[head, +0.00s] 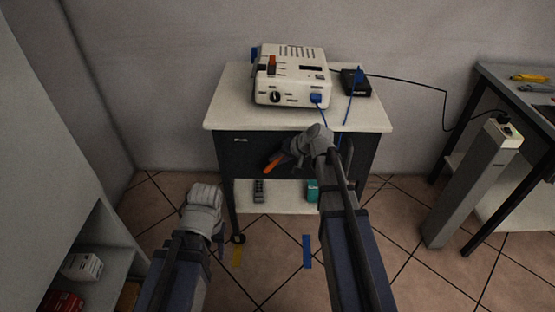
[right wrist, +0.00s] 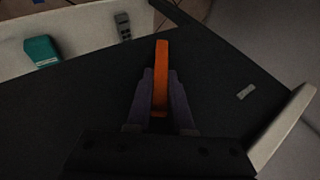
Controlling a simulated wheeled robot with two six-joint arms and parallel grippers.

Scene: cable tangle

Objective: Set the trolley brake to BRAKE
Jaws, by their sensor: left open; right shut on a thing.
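The trolley (head: 222,115) has a white top and a dark front panel and stands against the back wall. The brake lever is an orange bar (head: 272,164) in front of that panel, tilted down to the left in the head view. My right gripper (head: 286,155) is shut on the orange lever, which shows between its fingers (right wrist: 160,112) in the right wrist view, with the lever's orange end (right wrist: 161,60) sticking out. The lever's pivot is hidden. No BRAKE wording is readable. My left gripper (head: 205,195) is open and empty, low and left of the trolley.
A white device (head: 290,92) with knobs and a black box (head: 356,83) with blue cables stand on the trolley top. A grey remote (head: 259,190) and teal box (head: 312,190) lie on its lower shelf. A grey post (head: 470,185) stands right; a shelf unit stands left.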

